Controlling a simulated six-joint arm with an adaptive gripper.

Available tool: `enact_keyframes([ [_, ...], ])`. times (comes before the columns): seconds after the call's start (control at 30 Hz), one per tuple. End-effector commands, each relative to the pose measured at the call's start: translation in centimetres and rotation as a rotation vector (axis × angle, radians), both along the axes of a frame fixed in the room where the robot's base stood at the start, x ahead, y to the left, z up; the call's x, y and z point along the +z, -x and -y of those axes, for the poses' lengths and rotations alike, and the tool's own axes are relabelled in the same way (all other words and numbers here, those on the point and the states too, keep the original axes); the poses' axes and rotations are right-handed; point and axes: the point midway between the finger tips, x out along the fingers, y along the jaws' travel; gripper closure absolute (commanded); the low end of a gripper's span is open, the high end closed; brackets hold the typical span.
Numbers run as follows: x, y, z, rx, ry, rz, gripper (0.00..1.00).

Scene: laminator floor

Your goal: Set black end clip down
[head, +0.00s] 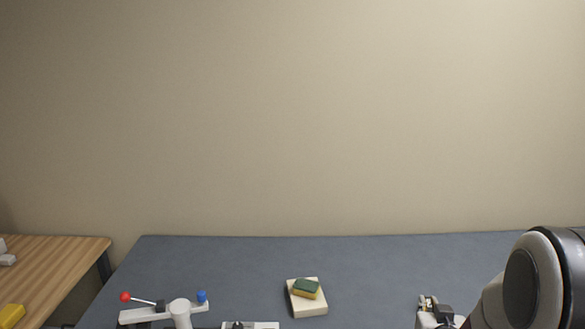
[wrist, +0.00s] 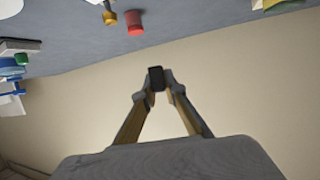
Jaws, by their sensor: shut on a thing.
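In the wrist view my gripper (wrist: 160,84) is shut on the black end clip (wrist: 156,76), a small dark block held between the two fingertips. The clip is up in the air, with the beige wall behind the fingers and the grey table beyond the tips. In the head view my arm is at the lower right, and the gripper's fingers and the clip cannot be made out there.
The grey table (head: 370,265) holds a white block with a green and yellow sponge (head: 306,289) and a white fixture with red and blue knobs (head: 160,312). A wooden table (head: 60,265) stands left. The wrist view shows a red cylinder (wrist: 134,22) and a yellow piece (wrist: 110,17).

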Motion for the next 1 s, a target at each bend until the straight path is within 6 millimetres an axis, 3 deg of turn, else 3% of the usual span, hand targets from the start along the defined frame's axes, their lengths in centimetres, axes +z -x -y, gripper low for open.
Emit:
enact_keyframes([
  [0.4, 1.4, -1.8, -10.5, 0.154, -0.001, 0.001, 1.0],
  [0.53, 1.6, -2.0, -13.2, 0.2, 0.0, 0.001, 1.0],
  [0.7, 1.7, -2.1, -15.2, 0.232, 0.0, 0.001, 1.0],
  [1.0, 1.7, -2.1, -15.6, 0.24, -0.001, 0.0, 1.0],
])
